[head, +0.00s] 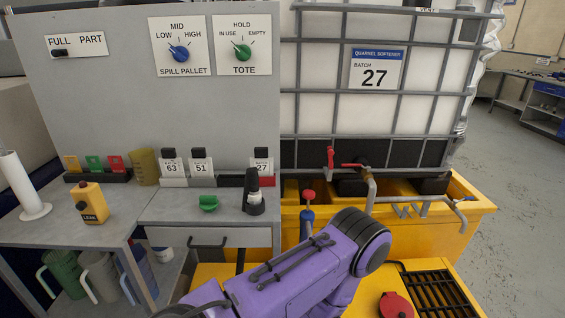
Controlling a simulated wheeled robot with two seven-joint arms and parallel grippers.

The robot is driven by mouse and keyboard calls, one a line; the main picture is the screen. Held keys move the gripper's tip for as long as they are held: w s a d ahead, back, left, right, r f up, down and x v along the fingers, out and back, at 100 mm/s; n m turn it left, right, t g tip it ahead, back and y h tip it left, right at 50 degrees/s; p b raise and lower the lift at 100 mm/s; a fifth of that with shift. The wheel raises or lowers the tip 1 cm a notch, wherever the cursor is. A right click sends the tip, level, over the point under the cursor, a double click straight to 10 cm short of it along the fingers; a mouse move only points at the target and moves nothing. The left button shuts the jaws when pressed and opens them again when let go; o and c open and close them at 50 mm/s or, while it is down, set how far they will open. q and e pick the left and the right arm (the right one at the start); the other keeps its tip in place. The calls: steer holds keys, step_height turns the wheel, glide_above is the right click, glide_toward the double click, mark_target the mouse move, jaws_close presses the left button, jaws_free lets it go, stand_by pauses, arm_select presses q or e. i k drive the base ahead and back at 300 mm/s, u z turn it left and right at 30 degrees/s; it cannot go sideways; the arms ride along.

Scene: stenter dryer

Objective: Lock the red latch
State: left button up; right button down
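A small upright red piece (331,158) stands at the front of the white caged tote, left of the outlet valve; it looks like the red latch, but it is too small to tell whether it is locked. A red valve handle (354,166) lies roughly level just right of it, above the grey outlet pipe (371,190). One of my purple arms crosses the bottom middle, below and in front of these parts, and does not touch them. Neither gripper shows, so what they hold is hidden.
A yellow spill pallet (473,222) sits under the tote (413,65). A red-topped blue post (307,214) and a red cap (396,305) stand nearby. A grey bench (165,205) on the left holds a yellow leak bottle (90,204) and numbered tags. Open floor lies at right.

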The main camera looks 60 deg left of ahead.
mark_target(331, 153)
steer(key=u, duration=0.05)
steer(key=k, duration=0.25)
steer(key=u, duration=1.95)
steer(key=i, duration=0.45)
